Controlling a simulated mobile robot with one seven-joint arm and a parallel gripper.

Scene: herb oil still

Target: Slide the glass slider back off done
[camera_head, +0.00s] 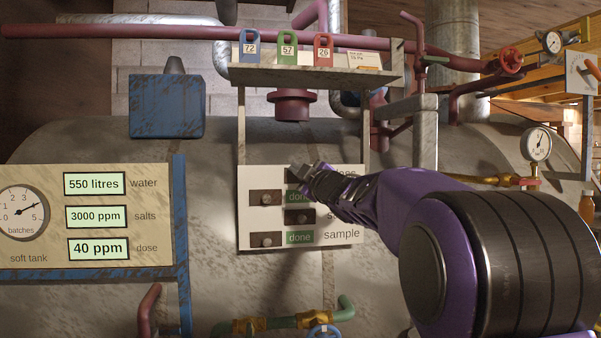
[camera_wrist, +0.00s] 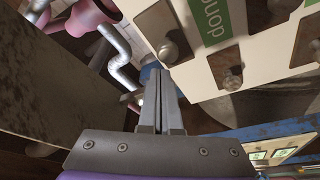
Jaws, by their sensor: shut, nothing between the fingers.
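A pale board (camera_head: 350,236) on the tank carries dark sliders with round knobs. The second-lowest slider (camera_head: 300,217) sits to the right; the one above it (camera_head: 266,199) and the bottom one (camera_head: 266,240) sit to the left, each with a green "done" patch uncovered beside it. My gripper (camera_head: 298,168) is shut and empty at the board's upper part. In the wrist view its fingertips (camera_wrist: 160,76) are close to a slider knob (camera_wrist: 168,51); contact is unclear.
A shelf (camera_head: 310,76) with blue, green and red numbered tags juts out above the board. A post (camera_head: 241,125) runs down from it at left. A soft tank panel (camera_head: 95,215) stands at left. Green piping (camera_head: 344,308) lies below, gauges at right.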

